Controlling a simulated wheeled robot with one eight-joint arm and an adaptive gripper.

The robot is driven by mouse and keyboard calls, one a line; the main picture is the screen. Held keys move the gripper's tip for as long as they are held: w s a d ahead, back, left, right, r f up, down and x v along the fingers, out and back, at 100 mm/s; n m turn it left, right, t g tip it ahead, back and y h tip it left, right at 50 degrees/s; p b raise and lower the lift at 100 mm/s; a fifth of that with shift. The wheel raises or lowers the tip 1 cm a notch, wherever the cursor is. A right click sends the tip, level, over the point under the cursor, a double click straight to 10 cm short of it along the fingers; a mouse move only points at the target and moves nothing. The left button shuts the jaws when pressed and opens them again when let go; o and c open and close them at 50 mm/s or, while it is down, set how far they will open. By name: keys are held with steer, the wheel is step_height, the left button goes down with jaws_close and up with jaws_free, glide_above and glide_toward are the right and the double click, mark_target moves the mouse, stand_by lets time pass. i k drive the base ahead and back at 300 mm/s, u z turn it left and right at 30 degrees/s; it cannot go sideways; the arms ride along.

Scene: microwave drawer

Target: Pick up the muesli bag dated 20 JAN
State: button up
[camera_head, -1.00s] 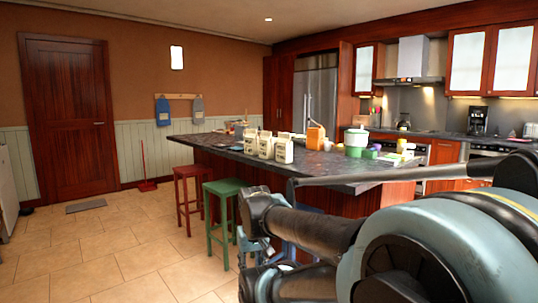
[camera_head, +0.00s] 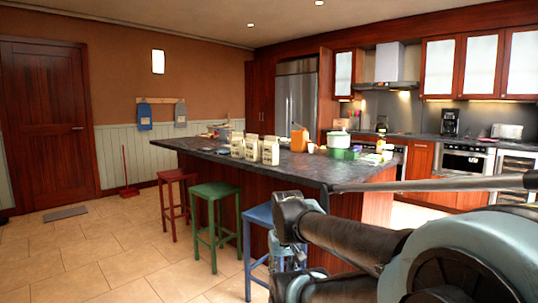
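Three pale bags with dark labels stand upright in a row on the island counter: a left bag (camera_head: 237,145), a middle bag (camera_head: 251,148) and a right bag (camera_head: 271,151). Their printing is too small to read, so I cannot tell which one is dated 20 JAN. My arm fills the lower right of the view, well in front of the island. My gripper's fingers cannot be made out, and the bags are apart from my arm.
The dark island counter (camera_head: 205,153) also holds an orange container (camera_head: 299,139), a green box (camera_head: 343,154) and a pot (camera_head: 338,139). Red (camera_head: 176,176), green (camera_head: 216,190) and blue (camera_head: 262,214) stools stand along its near side. Tiled floor (camera_head: 80,255) is open at left.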

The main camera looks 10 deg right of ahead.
mark_target(252, 146)
steer(key=z, duration=0.05)
steer(key=i, duration=1)
